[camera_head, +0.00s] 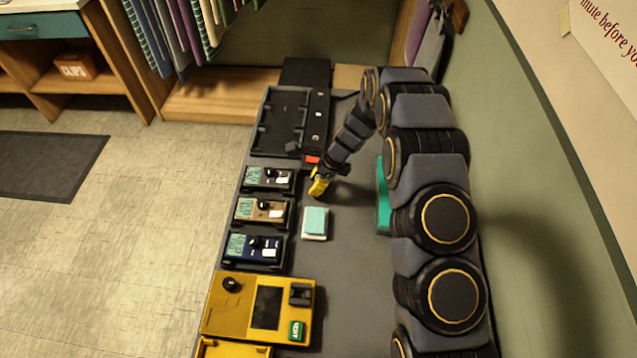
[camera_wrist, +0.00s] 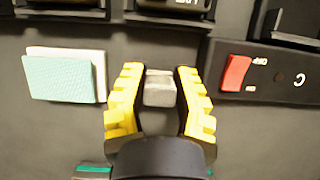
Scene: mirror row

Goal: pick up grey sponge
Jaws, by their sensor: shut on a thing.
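The grey sponge (camera_wrist: 160,89) is a small grey block between the two yellow fingers of my gripper (camera_wrist: 160,95) in the wrist view. My gripper is shut on it, with a finger on each side. In the head view my gripper (camera_head: 319,186) is low over the grey surface, right of the row of small devices. I cannot make out the sponge there; the fingers hide it. I cannot tell whether it touches the surface.
A teal-topped white block (camera_head: 315,222) lies near my gripper. Small pedals (camera_head: 268,178) line the left side, with a yellow device (camera_head: 258,307) in front. A black strip with a red switch (camera_wrist: 235,73) is close by. A green item (camera_head: 383,205) stands right.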

